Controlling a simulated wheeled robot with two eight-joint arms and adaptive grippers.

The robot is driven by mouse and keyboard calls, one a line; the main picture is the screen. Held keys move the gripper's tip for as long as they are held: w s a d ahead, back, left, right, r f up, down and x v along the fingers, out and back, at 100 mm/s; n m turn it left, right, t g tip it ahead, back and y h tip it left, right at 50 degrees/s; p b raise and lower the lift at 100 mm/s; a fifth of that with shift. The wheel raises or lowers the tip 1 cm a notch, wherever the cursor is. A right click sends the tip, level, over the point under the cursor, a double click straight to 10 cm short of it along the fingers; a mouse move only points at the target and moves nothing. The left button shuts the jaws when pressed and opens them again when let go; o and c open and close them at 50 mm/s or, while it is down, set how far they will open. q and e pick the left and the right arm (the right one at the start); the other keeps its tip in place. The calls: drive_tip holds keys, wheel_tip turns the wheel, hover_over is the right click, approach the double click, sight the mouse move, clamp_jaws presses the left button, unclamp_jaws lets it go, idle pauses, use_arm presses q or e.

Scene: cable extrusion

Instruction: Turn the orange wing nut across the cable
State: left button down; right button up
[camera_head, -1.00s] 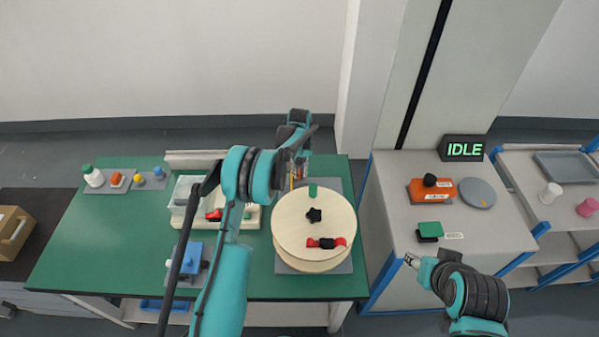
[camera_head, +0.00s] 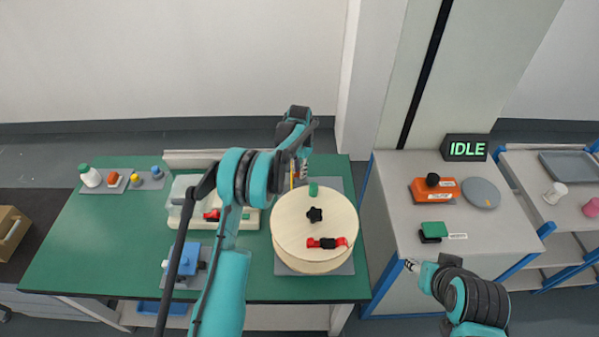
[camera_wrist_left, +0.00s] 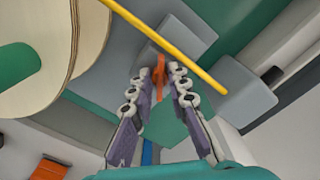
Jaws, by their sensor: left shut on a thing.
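The orange wing nut (camera_wrist_left: 159,78) stands between the fingertips of my left gripper (camera_wrist_left: 161,72) in the left wrist view. The gripper is shut on it. The yellow cable (camera_wrist_left: 175,48) runs as a straight diagonal just past the fingertips, in front of a grey block. The nut's visible wing lies at an angle to the cable. In the head view my left gripper (camera_head: 300,174) is behind the wooden reel, and the nut is mostly hidden there. My right gripper (camera_head: 411,265) is low beside the grey cabinet, too small to read.
The wooden reel (camera_head: 290,222), with a black star knob and red clamp, stands close to my left arm. A blue fixture (camera_head: 187,262) and a clear-covered unit (camera_head: 184,190) are to the left. The IDLE sign (camera_head: 466,149) stands on the cabinet. The green table's left front is clear.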

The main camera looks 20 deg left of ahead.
use_arm(q)
drive_tip(key=m, duration=0.3)
drive_tip(key=shift+m+b, duration=0.3)
drive_tip(key=shift+m, duration=1.6)
drive_tip(key=c, duration=1.5)
unclamp_jaws()
drive_tip(key=shift+o, duration=0.2)
wheel_tip(320, 180, up, 12)
